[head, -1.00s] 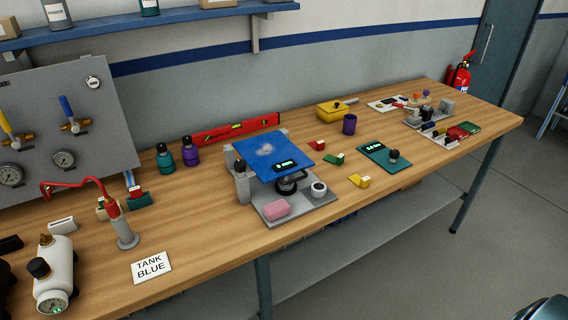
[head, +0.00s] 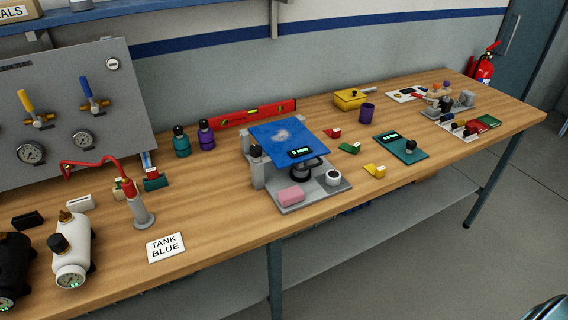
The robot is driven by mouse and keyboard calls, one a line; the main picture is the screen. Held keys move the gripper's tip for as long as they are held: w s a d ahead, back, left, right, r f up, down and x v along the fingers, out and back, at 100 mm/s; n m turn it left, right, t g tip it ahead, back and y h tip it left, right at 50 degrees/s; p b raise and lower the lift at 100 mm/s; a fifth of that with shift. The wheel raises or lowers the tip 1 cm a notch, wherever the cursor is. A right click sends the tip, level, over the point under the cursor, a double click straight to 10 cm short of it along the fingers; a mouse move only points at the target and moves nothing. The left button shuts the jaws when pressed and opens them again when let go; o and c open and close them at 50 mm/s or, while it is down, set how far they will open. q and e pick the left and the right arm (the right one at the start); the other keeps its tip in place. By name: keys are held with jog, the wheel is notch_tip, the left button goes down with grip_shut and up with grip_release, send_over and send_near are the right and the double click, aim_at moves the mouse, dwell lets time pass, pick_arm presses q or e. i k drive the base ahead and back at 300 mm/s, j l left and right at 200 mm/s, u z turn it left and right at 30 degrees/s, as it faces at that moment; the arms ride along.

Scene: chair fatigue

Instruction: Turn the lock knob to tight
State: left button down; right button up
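A grey test stand (head: 331,189) sits at the middle of the bench with a tilted blue plate (head: 275,138) on top. A black knob (head: 255,151) caps the grey post at its left side. A dark round part (head: 303,170) shows under the plate, partly hidden by it. A small display with green digits (head: 301,153) is at the plate's front edge. Another black knob (head: 410,146) is on a teal board (head: 392,155) to the right. I cannot tell which knob is the lock knob, nor read any tight mark.
A pink block (head: 290,195) and a white cup-like part (head: 333,177) are on the stand's base. Yellow (head: 374,170) and green (head: 350,148) pieces lie to its right. A "TANK BLUE" card (head: 166,247) lies front left. The bench front (head: 235,225) is clear.

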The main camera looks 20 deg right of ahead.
aim_at(256, 151)
jog(key=k+l+z, duration=0.1)
jog(key=l, duration=0.25)
jog(key=k+l+z, duration=0.1)
jog(key=l, duration=0.25)
jog(key=k+l+z, duration=0.1)
jog(key=l, duration=0.25)
jog(key=k+l+z, duration=0.1)
jog(key=l, duration=0.3)
jog(key=k, duration=0.05)
